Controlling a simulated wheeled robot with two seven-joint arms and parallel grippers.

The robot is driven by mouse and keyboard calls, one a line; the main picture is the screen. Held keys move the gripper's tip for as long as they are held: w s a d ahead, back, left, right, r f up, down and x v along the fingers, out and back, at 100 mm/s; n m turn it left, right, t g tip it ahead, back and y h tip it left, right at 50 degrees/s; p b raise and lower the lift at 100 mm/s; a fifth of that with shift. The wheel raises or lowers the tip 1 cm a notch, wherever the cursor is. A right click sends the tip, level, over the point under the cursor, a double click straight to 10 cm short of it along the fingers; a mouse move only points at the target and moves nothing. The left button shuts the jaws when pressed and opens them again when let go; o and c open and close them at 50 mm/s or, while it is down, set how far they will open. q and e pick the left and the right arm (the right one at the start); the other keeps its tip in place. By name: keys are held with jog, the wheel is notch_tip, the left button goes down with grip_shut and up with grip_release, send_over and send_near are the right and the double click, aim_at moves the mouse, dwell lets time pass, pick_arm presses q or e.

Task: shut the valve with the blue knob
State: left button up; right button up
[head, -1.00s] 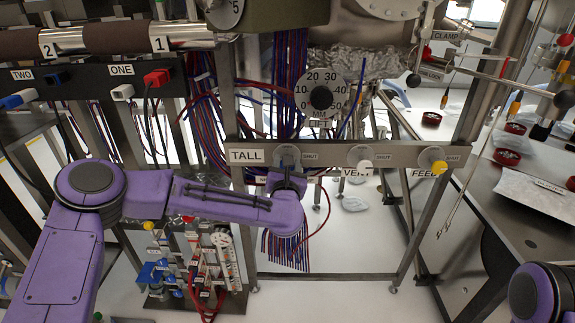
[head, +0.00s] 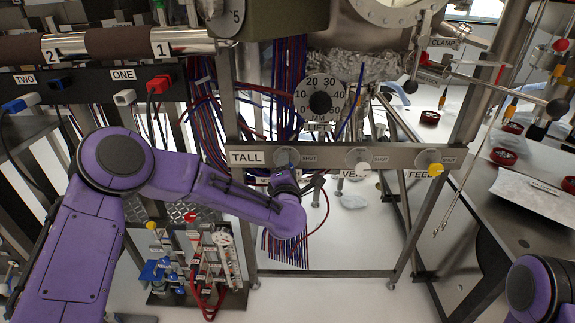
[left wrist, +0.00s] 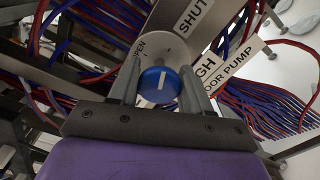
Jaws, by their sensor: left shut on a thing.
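The blue knob (left wrist: 160,86) shows in the left wrist view, on a pale round plate (left wrist: 160,45) marked OPEN at its left; a SHUT label (left wrist: 194,16) is at upper right. The knob's white line runs nearly up and down in that picture. My left gripper (left wrist: 161,88) has a finger on each side of the knob and is shut on it. In the head view my left gripper (head: 286,178) is at the left valve of the panel, below its grey plate (head: 287,156); the knob is hidden there by the gripper. My right gripper is out of view.
The valve panel (head: 335,157) also carries a white knob (head: 362,169) by the VENT label and a yellow knob (head: 435,170) by FEED. Red and blue cables (head: 285,252) hang behind and below the panel. A dial (head: 320,95) is above it.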

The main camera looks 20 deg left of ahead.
pick_arm(q)
jog(key=shift+d+m+p, duration=0.15)
jog(key=shift+m+p, duration=0.45)
jog(key=shift+m, duration=1.4)
jog(key=o, duration=1)
jog(key=v, duration=1)
jog(key=shift+s, duration=0.3)
